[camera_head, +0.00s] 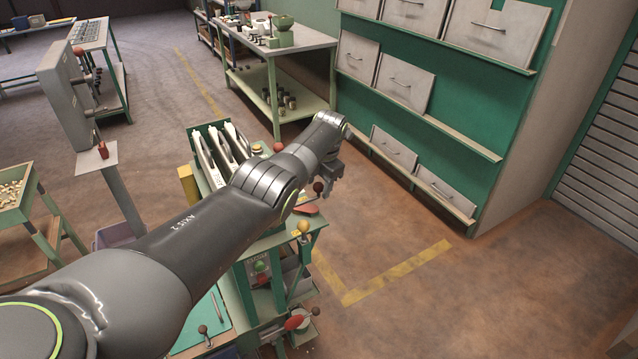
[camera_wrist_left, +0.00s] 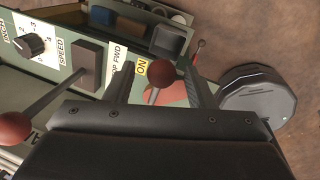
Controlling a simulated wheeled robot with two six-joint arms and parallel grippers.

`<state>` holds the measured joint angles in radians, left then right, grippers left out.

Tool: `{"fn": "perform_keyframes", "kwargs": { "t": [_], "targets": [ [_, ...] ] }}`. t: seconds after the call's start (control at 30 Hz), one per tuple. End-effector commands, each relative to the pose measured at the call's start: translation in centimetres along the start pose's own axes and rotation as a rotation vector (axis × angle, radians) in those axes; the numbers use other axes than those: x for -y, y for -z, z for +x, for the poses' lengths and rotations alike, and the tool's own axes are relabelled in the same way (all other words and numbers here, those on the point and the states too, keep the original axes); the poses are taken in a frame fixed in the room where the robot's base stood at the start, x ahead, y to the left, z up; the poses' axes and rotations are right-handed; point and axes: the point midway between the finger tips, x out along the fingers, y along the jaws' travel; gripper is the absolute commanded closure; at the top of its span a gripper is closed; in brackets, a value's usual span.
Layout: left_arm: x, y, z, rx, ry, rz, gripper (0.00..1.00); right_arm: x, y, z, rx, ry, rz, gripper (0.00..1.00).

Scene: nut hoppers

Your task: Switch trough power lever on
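A lever with a red ball knob (camera_wrist_left: 161,73) stands on a green panel beside a yellow ON label (camera_wrist_left: 141,68) in the left wrist view. My left gripper (camera_wrist_left: 162,84) is open, with one finger on each side of the knob and visible gaps to both. Whether the knob lies at fingertip depth is hard to tell. In the head view my left gripper (camera_head: 328,180) is over the machine's far right side, by a dark red knob (camera_head: 319,187). The lever's base is mostly hidden by the gripper, and its switch position cannot be read. My right gripper is not in view.
Left in the wrist view are another red-knobbed lever (camera_wrist_left: 15,128), a black dial (camera_wrist_left: 33,45) and a SPEED label. A dark round part (camera_wrist_left: 257,98) lies right of the fingers. In the head view, a yellow knob (camera_head: 304,227) is close below. Open floor lies right.

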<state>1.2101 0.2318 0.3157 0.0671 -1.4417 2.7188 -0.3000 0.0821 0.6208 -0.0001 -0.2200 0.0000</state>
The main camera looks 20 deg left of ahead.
Motion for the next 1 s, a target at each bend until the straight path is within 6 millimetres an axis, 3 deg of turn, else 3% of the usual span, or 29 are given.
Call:
{"fn": "perform_keyframes", "kwargs": {
  "t": [0.27, 0.47, 0.67, 1.0],
  "targets": [
    [0.0, -0.1, -0.5, 0.001, 0.000, 0.001, 0.50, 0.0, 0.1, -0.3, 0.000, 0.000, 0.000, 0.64],
    [0.0, -0.1, -2.8, 0.002, 0.000, 0.002, 0.50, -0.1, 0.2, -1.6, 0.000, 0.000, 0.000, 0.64],
    [0.0, -0.1, -6.0, 0.004, -0.001, 0.001, 0.50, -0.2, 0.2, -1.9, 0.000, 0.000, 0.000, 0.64],
    [0.0, -0.1, -13.5, 0.004, -0.001, 0.000, 0.50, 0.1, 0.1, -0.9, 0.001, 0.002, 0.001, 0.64]
  ]
}}
